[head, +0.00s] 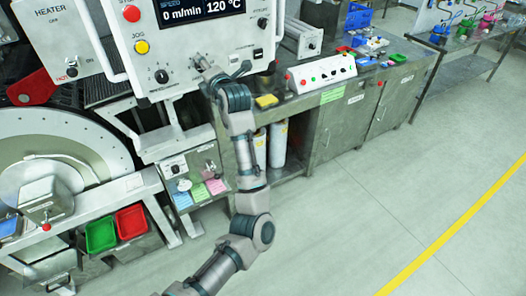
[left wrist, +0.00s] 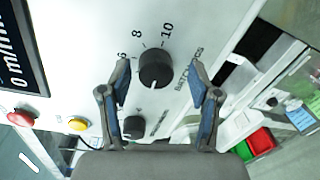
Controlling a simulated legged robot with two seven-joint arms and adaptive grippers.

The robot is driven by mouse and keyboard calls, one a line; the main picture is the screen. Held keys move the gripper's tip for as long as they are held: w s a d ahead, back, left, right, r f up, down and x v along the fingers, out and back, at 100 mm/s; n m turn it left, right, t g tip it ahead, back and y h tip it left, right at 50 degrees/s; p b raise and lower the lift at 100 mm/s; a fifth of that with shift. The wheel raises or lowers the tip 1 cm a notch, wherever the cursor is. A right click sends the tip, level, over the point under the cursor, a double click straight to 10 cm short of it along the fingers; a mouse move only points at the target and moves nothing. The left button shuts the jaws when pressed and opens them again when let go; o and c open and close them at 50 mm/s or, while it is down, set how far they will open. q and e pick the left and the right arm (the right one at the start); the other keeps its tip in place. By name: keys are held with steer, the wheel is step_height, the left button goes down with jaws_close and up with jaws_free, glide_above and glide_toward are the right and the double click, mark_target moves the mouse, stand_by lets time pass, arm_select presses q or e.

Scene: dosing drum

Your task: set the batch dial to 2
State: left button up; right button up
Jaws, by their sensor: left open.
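The batch dial (left wrist: 155,66) is a round black knob on the white panel in the left wrist view. The numbers 6, 8 and 10 show along its upper side. A white mark on the knob points to the picture's bottom; any number there cannot be read. My left gripper (left wrist: 160,72) is open, with one fingertip on each side of the dial and gaps between; contact is not visible. In the head view my left gripper (head: 222,74) is in front of the lower panel and hides the dial. My right gripper is not in view.
A smaller black knob (left wrist: 134,127) sits below the dial in the wrist view. A yellow JOG button (head: 141,47), a red button (head: 131,13) and a display (head: 200,9) are on the same panel. A bench (head: 340,115) stands to the right; open floor lies beyond.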

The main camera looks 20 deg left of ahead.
arm_select(q)
steer(key=s+d+m+y+p, duration=0.1)
steer(key=s+d+m+p, duration=0.9)
steer(key=d+m, duration=0.6)
steer(key=w+d+f+m+h, duration=0.1)
steer(key=w+f+m+h, duration=0.1)
steer(key=f, duration=0.7)
steer(key=w+f+m+h, duration=0.2)
steer(key=f+m, duration=0.4)
steer(key=f, duration=0.3)
steer(key=w+d+f+m+t+h, duration=0.1)
steer(key=w+f+m, duration=0.3)
steer(key=f, duration=0.5)
steer(key=shift+w+d+h, duration=0.3)
steer(key=shift+w+h, duration=0.05)
steer(key=shift+h, duration=0.05)
